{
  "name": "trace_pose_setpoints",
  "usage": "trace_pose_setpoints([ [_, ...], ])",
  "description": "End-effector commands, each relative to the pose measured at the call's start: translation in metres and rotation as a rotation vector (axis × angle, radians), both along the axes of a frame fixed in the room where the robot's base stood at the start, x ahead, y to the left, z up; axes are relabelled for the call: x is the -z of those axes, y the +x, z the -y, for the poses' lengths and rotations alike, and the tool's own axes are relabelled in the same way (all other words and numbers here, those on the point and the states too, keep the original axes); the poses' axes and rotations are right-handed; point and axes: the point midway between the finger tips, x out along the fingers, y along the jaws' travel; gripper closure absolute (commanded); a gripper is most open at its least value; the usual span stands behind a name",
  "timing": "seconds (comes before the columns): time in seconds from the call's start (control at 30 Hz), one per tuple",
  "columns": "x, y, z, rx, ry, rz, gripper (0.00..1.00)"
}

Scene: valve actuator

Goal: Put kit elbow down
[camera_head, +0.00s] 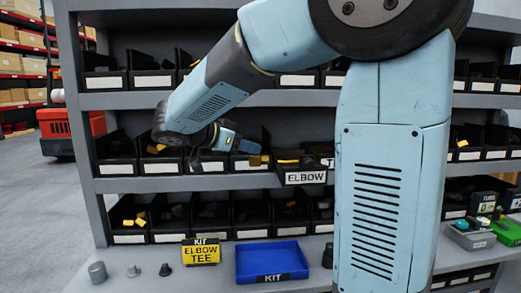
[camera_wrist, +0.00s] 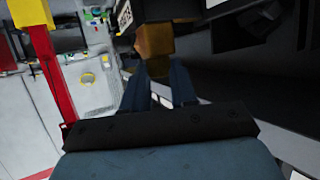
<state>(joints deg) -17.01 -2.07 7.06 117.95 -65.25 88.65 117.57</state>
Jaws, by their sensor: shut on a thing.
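My gripper (camera_wrist: 158,78) is shut on a brownish-yellow elbow (camera_wrist: 155,42), seen between and beyond the fingertips in the wrist view. In the head view my gripper (camera_head: 246,146) is small, in front of the middle shelf and left of the ELBOW bin (camera_head: 304,177). The held piece is hard to tell there from the yellow parts behind. The blue kit tray (camera_head: 271,280), labelled KIT, sits on the bench below and looks empty. A yellow card (camera_head: 201,252) left of it reads KIT, ELBOW, TEE.
Black bins line the shelves around my gripper, and the ELBOW bin juts forward. Several grey fittings (camera_head: 97,272) stand at the bench's left. My arm hides part of the shelves and bench.

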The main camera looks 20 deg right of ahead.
Motion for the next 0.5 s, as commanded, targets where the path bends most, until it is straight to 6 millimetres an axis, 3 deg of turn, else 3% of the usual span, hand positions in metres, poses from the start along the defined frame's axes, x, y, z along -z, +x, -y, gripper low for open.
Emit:
trace_pose_setpoints([
  [0.27,0.005,-0.003,-0.009,-0.001,0.0,-0.002,1.0],
  [0.37,0.023,-0.009,-0.012,-0.005,0.001,-0.006,1.0],
  [0.5,0.068,-0.026,-0.019,-0.012,0.005,-0.01,1.0],
])
